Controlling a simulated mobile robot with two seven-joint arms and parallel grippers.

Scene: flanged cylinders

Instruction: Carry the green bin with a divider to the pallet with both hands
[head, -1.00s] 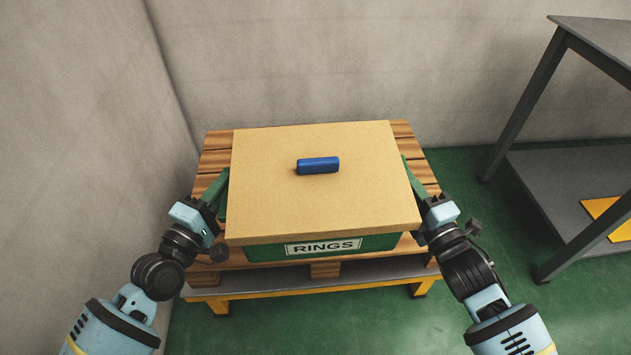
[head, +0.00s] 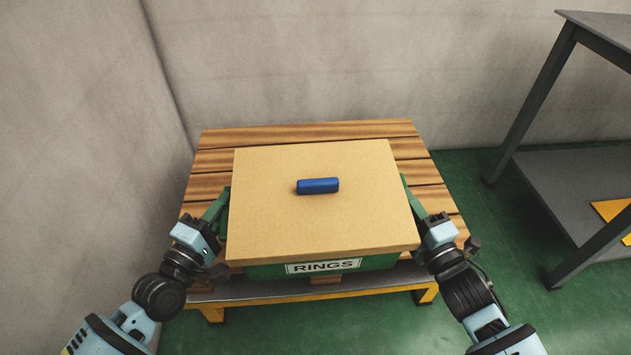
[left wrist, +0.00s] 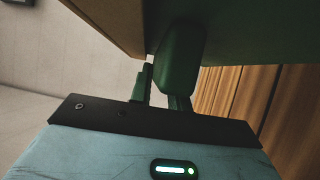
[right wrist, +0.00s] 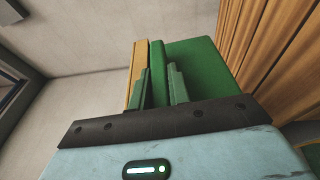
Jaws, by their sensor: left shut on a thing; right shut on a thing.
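The green bin (head: 375,262) carries a "RINGS" label on its front. My left gripper (head: 214,212) is shut on the bin's left side grip, also in the left wrist view (left wrist: 178,65). My right gripper (head: 419,210) is shut on the right side grip, also in the right wrist view (right wrist: 157,75).
The pallet rests on a grey and yellow base (head: 330,296). Bare boards show behind the bin and at both sides. Walls stand close behind and at the left. A grey shelved table (head: 560,180) with a yellow item (head: 612,210) stands at the right, across green floor.

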